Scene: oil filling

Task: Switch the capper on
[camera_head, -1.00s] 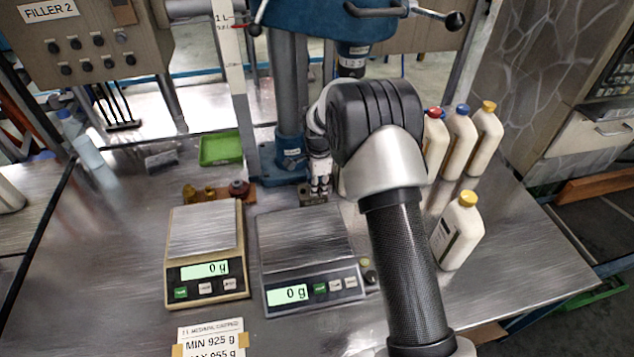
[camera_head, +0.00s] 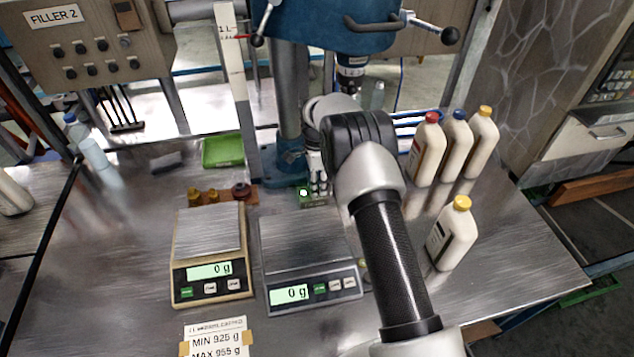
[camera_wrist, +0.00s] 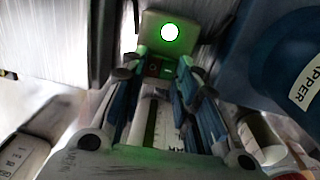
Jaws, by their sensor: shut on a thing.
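The capper (camera_head: 320,25) is a blue machine on a column at the back of the table. Its blue body, with a partly visible label ending in "PPER", is also at the right of the wrist view (camera_wrist: 262,55). A small switch box (camera_head: 306,199) stands near the column's foot, with a lit green lamp. In the wrist view the box (camera_wrist: 186,24) shows the lamp glowing, with a red and a green part below it. My gripper (camera_wrist: 163,66) has its fingertips at this switch part, one on either side, and is shut on it. The exact contact is partly hidden.
Two scales (camera_head: 210,290) (camera_head: 312,295) reading 0 g stand in front. White bottles with red, blue and yellow caps (camera_head: 425,155) (camera_head: 455,150) (camera_head: 481,145) stand at the right, another (camera_head: 453,238) nearer. A green tray (camera_head: 223,153) lies behind.

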